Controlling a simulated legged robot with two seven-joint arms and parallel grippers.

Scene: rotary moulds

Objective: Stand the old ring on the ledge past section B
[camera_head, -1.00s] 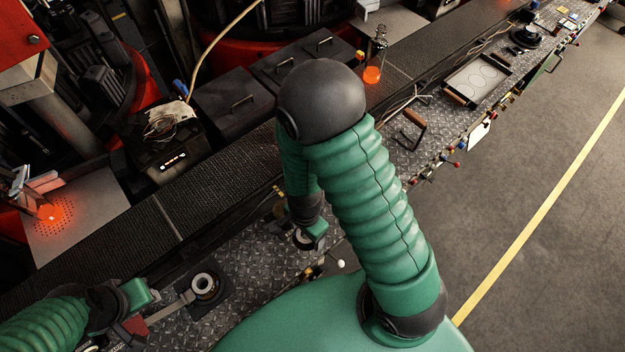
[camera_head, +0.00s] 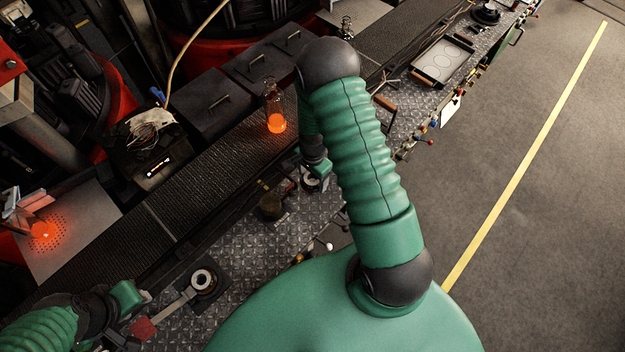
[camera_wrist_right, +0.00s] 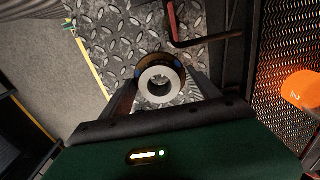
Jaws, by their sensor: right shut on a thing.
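My right gripper (camera_head: 318,170) is over the metal tread-plate ledge (camera_head: 240,230), partly hidden behind my own arm. In the right wrist view it is shut on a pale metal ring (camera_wrist_right: 161,85) with a brown, worn-looking rim. The ring sits between the two fingers, its round hole facing the camera, with tread plate behind it. I cannot tell whether it touches the ledge. My left gripper (camera_head: 140,308) is at the lower left, beside a flat metal bar that leads to another ring (camera_head: 203,281) on a dark square pad. Its fingers are unclear. No section B marking is readable.
A glass bottle with a glowing orange base (camera_head: 275,122) stands on the dark conveyor (camera_head: 180,205). A dark round piece (camera_head: 270,205) sits on the ledge near the right gripper. A wood-handled tool (camera_head: 385,108) and a tray (camera_head: 418,70) lie farther along.

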